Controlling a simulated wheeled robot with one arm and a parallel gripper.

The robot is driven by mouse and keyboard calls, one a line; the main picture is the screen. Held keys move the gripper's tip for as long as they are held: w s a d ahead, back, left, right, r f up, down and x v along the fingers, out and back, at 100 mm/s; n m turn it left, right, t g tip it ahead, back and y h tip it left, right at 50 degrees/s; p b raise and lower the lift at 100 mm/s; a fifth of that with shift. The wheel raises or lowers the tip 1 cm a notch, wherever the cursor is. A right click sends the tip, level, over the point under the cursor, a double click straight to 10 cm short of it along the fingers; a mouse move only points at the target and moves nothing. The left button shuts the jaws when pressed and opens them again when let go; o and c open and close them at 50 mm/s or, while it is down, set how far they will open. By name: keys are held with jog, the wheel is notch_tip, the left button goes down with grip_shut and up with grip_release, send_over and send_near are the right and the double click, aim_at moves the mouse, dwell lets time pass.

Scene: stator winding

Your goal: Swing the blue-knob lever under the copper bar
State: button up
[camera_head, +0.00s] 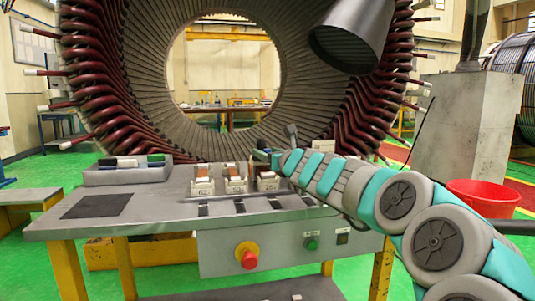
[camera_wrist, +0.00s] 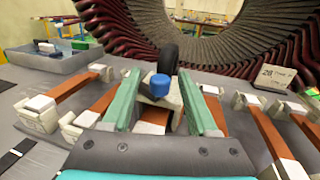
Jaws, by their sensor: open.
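The blue knob (camera_wrist: 160,86) stands in the middle of the wrist view, on top of a pale lever part whose exact angle I cannot tell. My gripper (camera_wrist: 158,75) is open, with one teal finger on each side of the knob and a visible gap to both. A copper bar (camera_wrist: 150,128) shows between the fingers, below and nearer than the knob. The lever's lower part is hidden. In the head view my gripper (camera_head: 275,158) is at the rightmost of the small white fixtures on the table, covering part of it.
More copper bars lie in pale fixtures at left (camera_wrist: 75,85) and right (camera_wrist: 270,135). A grey bin (camera_head: 128,172) stands at the table's left. The large stator (camera_head: 115,80) rises behind. A red button (camera_head: 247,255) is on the table front. A dark mat (camera_head: 95,206) lies front left.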

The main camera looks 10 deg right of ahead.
jog(key=b+v, duration=0.1)
jog(key=v, duration=0.6)
jog(key=shift+s, duration=0.4)
jog(key=shift+c, duration=0.2)
